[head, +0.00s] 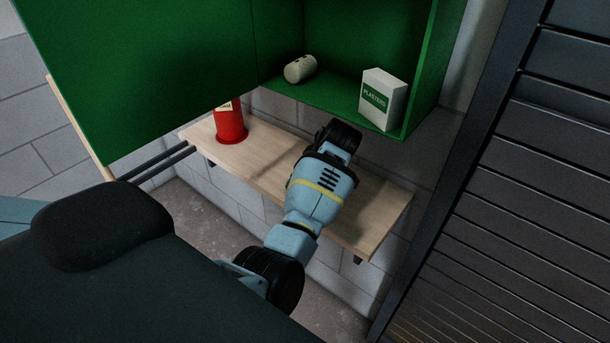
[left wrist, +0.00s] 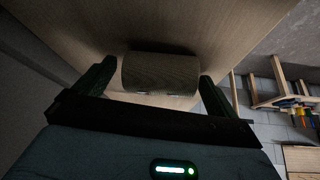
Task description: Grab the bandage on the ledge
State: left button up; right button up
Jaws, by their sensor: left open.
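In the left wrist view a pale, textured bandage roll (left wrist: 160,70) lies against the bare wood of the ledge (left wrist: 160,25). My left gripper (left wrist: 157,80) is open, with one dark green finger on each side of the roll; I cannot tell whether either touches it. In the head view the wooden ledge (head: 268,165) runs below a green cabinet, and my left arm reaches over it. The arm hides that roll and the left fingers there. Another pale roll (head: 300,68) lies inside the cabinet. My right gripper is in neither view.
A red canister (head: 230,122) stands on the ledge's left part. The open green cabinet (head: 425,75) overhangs the ledge and holds a white plasters box (head: 383,100). A dark slatted shutter (head: 500,210) stands at the right. The ledge's right end is clear.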

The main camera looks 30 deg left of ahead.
pick_arm(q)
jog(key=shift+a+f, duration=0.1)
jog(key=shift+c, duration=0.3)
jog(key=shift+d, duration=0.2)
jog(key=shift+c, duration=1.2)
jog(key=c, duration=0.7)
jog(key=shift+a, duration=0.1)
jog(key=shift+c, duration=0.2)
